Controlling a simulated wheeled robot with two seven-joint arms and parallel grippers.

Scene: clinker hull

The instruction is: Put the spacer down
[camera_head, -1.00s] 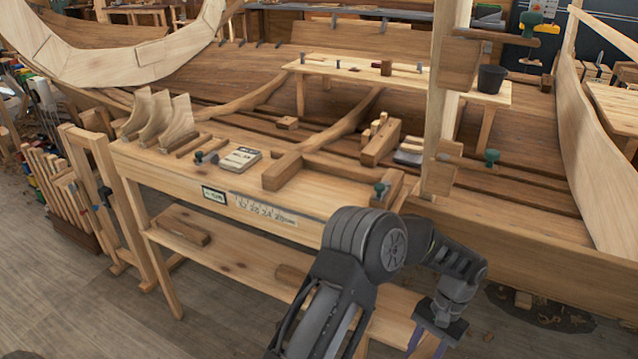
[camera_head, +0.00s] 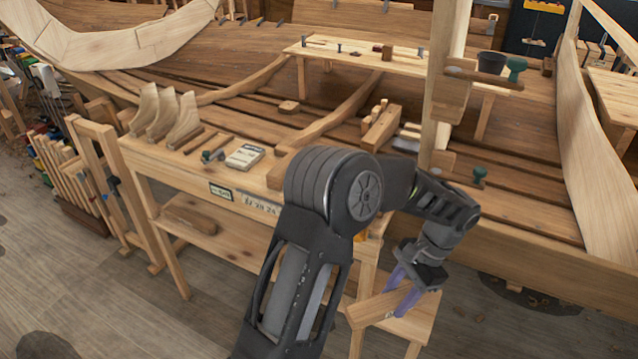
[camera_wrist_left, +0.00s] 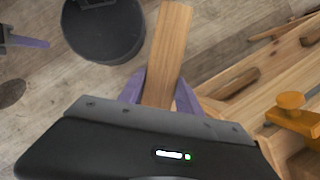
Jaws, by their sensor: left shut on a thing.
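The spacer is a short, flat wooden piece (camera_head: 372,309) between the purple fingers of my left gripper (camera_head: 403,292) in the head view. The gripper points down and is shut on it, low in front of the workbench's right end. In the left wrist view the spacer (camera_wrist_left: 170,45) extends away from between the left gripper's fingers (camera_wrist_left: 160,92). A purple finger of what looks like my right gripper (camera_wrist_left: 28,42) shows at the left edge there; its opening cannot be made out.
An orange clamp (camera_wrist_left: 292,108) shows in the left wrist view. Open floor (camera_head: 110,300) lies at front left.

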